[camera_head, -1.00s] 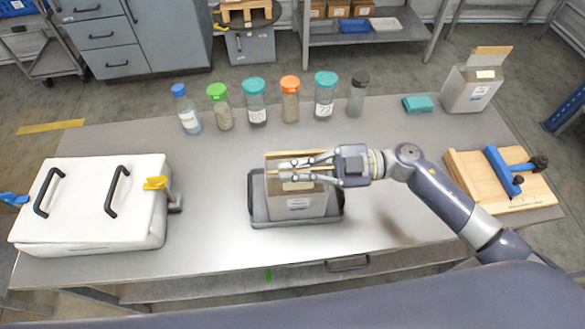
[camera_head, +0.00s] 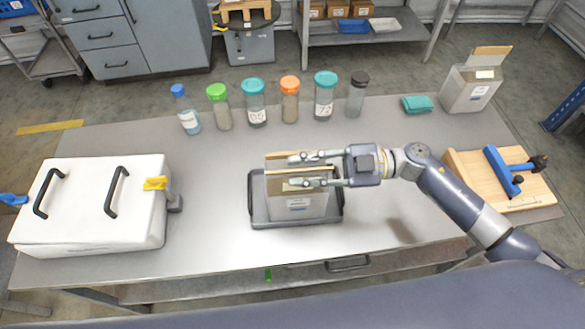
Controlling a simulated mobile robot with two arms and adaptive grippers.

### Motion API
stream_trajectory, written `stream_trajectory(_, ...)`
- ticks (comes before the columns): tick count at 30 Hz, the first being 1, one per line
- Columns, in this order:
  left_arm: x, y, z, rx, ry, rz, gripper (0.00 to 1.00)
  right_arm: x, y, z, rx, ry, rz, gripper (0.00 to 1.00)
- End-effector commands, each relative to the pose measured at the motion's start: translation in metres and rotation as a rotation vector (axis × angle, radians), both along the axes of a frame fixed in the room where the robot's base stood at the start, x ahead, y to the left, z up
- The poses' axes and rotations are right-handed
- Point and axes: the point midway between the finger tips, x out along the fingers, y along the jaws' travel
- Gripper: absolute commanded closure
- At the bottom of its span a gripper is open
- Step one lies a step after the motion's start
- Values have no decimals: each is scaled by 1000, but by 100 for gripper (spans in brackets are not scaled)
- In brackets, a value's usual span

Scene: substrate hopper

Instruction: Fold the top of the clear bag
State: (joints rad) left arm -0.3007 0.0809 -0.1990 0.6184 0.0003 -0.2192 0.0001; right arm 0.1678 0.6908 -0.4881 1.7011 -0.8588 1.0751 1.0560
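A clear bag or box-like container with grey lower faces (camera_head: 300,207) and a tan upper part stands upright in a dark grey tray (camera_head: 258,213) at the table's middle. My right gripper (camera_head: 296,170) comes in from the right, above the container's top. Its two fingers are spread apart, one toward the far side of the top and one toward the near side. I cannot tell whether they touch it. The fingers and wrist hide part of the top edge. My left gripper is not in view.
A white case (camera_head: 92,215) with black handles stands at the left. Several lidded bottles (camera_head: 254,103) line the back. A grey carton (camera_head: 470,88), a teal cloth (camera_head: 417,104) and a wooden board with a blue clamp (camera_head: 505,180) are at the right. Bare table lies between case and tray.

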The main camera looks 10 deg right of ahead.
Motion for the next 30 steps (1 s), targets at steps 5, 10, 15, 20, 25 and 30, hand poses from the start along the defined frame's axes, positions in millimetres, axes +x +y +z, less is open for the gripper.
stream_trajectory(5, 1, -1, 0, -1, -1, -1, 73, -1, -41, -2, -6, 3, -3, 76)
stream_trajectory(10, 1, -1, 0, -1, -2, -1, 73, -2, -74, -1, -4, 1, -2, 76)
stream_trajectory(15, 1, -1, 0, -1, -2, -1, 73, -3, -93, 0, -2, 0, -1, 76)
stream_trajectory(20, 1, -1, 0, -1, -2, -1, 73, -4, -98, 0, -1, -1, 0, 76)
stream_trajectory(25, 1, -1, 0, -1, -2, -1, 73, -4, -98, 0, 0, -1, 0, 76)
stream_trajectory(30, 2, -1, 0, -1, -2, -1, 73, -4, -98, 0, 0, -2, 0, 100)
